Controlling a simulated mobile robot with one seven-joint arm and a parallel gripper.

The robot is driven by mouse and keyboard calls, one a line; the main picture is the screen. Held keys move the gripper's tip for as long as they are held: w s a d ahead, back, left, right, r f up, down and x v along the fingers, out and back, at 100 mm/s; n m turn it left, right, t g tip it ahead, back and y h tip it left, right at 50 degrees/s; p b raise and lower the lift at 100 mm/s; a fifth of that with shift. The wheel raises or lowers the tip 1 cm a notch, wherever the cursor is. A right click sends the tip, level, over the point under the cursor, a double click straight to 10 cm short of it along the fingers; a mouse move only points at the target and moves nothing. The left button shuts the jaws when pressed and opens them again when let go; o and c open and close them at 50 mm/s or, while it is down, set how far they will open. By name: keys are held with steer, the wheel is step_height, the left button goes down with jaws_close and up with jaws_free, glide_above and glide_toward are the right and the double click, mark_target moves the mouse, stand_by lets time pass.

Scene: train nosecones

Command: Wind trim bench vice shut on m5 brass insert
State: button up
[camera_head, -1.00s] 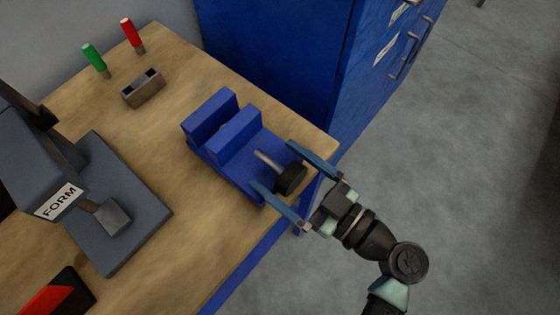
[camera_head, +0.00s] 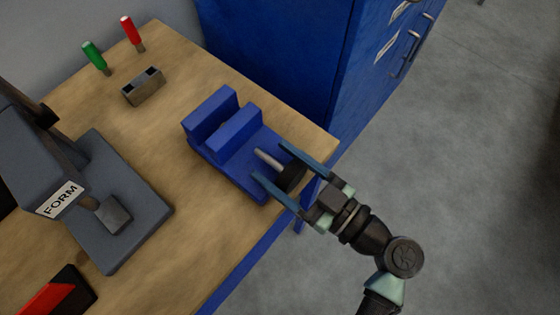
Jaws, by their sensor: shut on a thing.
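The blue bench vice (camera_head: 240,175) stands on the wooden bench near its right corner. Its two upright jaws are apart with a narrow gap between them. A grey screw (camera_head: 268,159) runs from the vice to a black knob (camera_head: 290,177). My gripper (camera_head: 269,163) reaches in from the right, its two blue fingers on either side of the knob and shut on it. The fingers partly hide the knob. The brass insert cannot be made out; the gap between the jaws is mostly hidden by the front jaw.
A grey press labelled FORM (camera_head: 120,225) stands at the left. A small metal block (camera_head: 142,87), a green-handled tool (camera_head: 94,56) and a red-handled tool (camera_head: 131,33) are at the back. A blue cabinet (camera_head: 290,60) stands behind the bench.

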steer(key=shift+m, duration=0.3)
steer(key=m+p, duration=0.1)
steer(key=m, duration=0.5)
steer(key=shift+f+m+p, duration=0.15)
steer(key=shift+m+p, duration=0.25)
